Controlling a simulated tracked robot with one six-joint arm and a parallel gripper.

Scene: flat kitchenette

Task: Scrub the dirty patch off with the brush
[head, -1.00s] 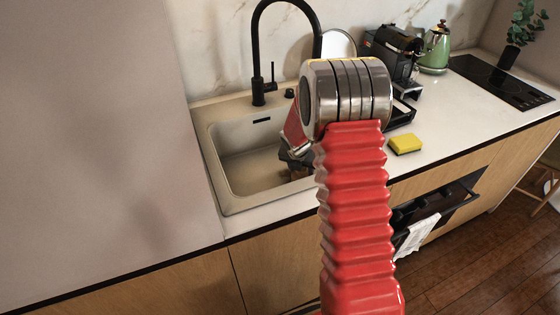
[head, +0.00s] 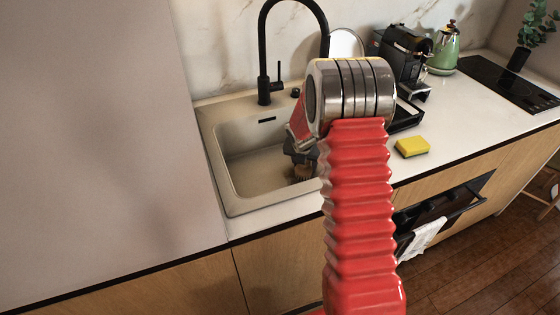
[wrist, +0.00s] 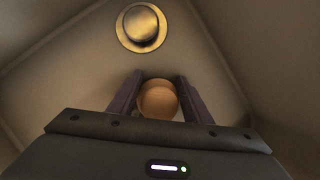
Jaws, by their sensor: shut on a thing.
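The brush (head: 304,172) is in the sink, held upright with its bristle end low near the basin floor. In the wrist view its round wooden top (wrist: 158,100) sits between the two dark fingers. My gripper (head: 303,157) is shut on the brush; it also shows in the wrist view (wrist: 158,97). My arm partly covers the gripper and the right of the basin in the head view. The dirty patch cannot be made out clearly in either view.
The pale sink (head: 232,185) has walls around the gripper. Its brass drain (wrist: 141,27) lies beyond the brush. A black tap (head: 263,70) stands behind. A yellow sponge (head: 411,147), a coffee machine (head: 405,50) and a green kettle (head: 444,50) are on the counter to the right.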

